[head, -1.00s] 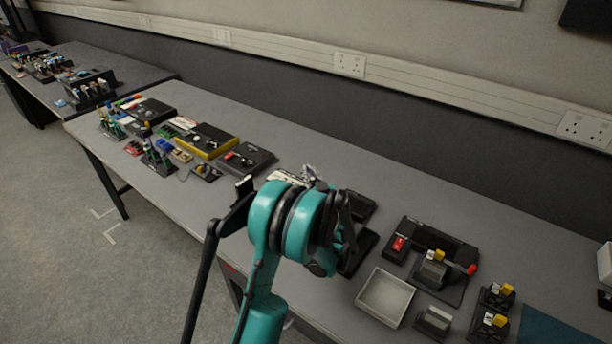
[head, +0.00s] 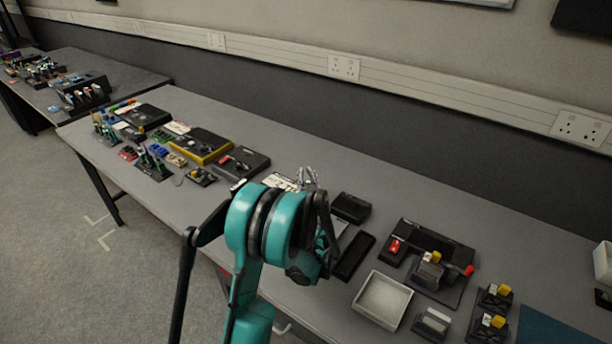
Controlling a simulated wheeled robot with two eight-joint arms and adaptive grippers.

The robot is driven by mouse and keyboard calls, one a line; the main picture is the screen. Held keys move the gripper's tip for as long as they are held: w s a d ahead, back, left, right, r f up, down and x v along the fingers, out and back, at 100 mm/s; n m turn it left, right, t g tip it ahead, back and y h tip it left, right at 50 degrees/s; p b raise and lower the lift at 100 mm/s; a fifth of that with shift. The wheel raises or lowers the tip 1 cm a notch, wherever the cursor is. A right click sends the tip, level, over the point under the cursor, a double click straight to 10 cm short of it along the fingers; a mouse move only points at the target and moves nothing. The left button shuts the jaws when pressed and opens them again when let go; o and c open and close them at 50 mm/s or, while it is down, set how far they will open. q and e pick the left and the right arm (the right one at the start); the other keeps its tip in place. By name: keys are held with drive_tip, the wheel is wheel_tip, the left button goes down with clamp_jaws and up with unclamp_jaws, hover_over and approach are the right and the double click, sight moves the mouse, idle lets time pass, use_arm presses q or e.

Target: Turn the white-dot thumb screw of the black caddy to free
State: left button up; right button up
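I cannot pick out the black caddy or a white dot on a thumb screw for certain at this size. Small black units with yellow knobs stand at the right, one behind (head: 495,297) and one in front (head: 487,328). Another small black unit with a yellow knob (head: 201,176) sits on the left part of the table. My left gripper (head: 318,250) is mostly hidden by its own teal wrist, over the table's front part near a flat black block. Its fingers cannot be made out clearly, nor whether it holds anything. My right gripper is out of view.
A light open tray (head: 383,299) and a black fixture with red and yellow parts (head: 436,243) are right of the wrist. Black boxes (head: 238,163) and a yellow-edged box (head: 202,145) stand left. The table's back strip is clear. Another loaded table (head: 130,78) stands far left.

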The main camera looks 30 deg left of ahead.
use_arm(q)
drive_tip(key=shift+o, duration=0.3)
drive_tip(key=shift+r, duration=0.1)
wheel_tip(320, 180, up, 10)
idle(0.4)
